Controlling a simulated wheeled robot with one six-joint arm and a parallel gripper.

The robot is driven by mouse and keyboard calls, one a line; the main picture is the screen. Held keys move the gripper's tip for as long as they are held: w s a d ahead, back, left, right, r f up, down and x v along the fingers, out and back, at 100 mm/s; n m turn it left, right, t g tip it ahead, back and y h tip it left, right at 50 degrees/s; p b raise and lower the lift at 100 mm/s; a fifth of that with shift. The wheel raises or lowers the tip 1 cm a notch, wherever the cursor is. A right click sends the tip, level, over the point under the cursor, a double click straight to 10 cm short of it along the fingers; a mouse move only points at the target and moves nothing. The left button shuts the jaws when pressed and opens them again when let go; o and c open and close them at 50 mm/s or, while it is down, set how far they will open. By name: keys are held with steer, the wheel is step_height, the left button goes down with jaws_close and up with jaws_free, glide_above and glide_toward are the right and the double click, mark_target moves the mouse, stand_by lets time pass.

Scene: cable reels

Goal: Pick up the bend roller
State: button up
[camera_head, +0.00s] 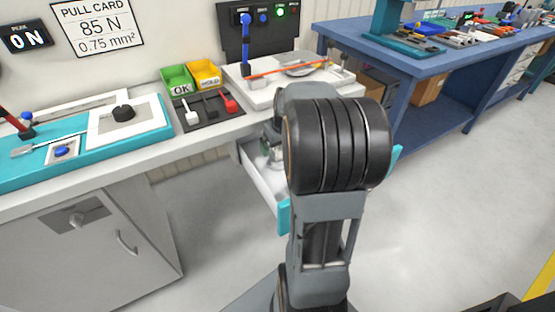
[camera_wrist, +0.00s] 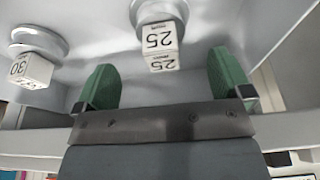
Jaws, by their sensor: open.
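In the wrist view, two round metal pieces with white number tags lie in a pale drawer. The piece tagged 25 (camera_wrist: 158,12) is at top centre, its tag (camera_wrist: 159,40) facing me. The piece tagged 30 (camera_wrist: 38,38) is at the left. They look like bend rollers; which one is meant I cannot tell. My gripper (camera_wrist: 162,68) is open and its green fingers are empty, one to each side below the 25 tag. In the head view my arm hides the gripper and most of the drawer (camera_head: 262,178).
The open drawer sticks out under the white workbench (camera_head: 150,155). On the bench are a green OK bin (camera_head: 177,79), a yellow HOLD bin (camera_head: 206,75) and a dark tray (camera_head: 207,108). A blue table (camera_head: 440,62) with tools stands at the right. The floor (camera_head: 460,200) is clear.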

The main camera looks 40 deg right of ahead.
mark_target(277, 148)
steer(key=b+x, duration=0.1)
steer(key=x, duration=0.4)
steer(key=shift+a+f, duration=0.1)
steer(key=c, duration=1.1)
steer(key=shift+r, duration=0.2)
steer(key=shift+r, duration=0.2)
steer(key=v, duration=0.3)
steer(key=shift+w+r+p, duration=0.15)
steer(key=shift+w+p, duration=0.1)
steer(key=shift+p, duration=0.1)
steer(key=shift+s+a+r+p, duration=0.4)
steer(key=shift+s+a+r, duration=0.25)
steer(key=shift+s+r, duration=1.25)
steer(key=shift+s+a+r+p, duration=0.55)
steer(key=shift+s+r, duration=0.65)
steer(key=shift+s, duration=1.3)
steer(key=shift+s+a+r+p, duration=0.3)
steer(key=shift+s+a+r, duration=0.5)
steer(key=shift+s+r, duration=1.05)
steer(key=shift+s+f, duration=0.35)
steer(key=shift+f, duration=0.05)
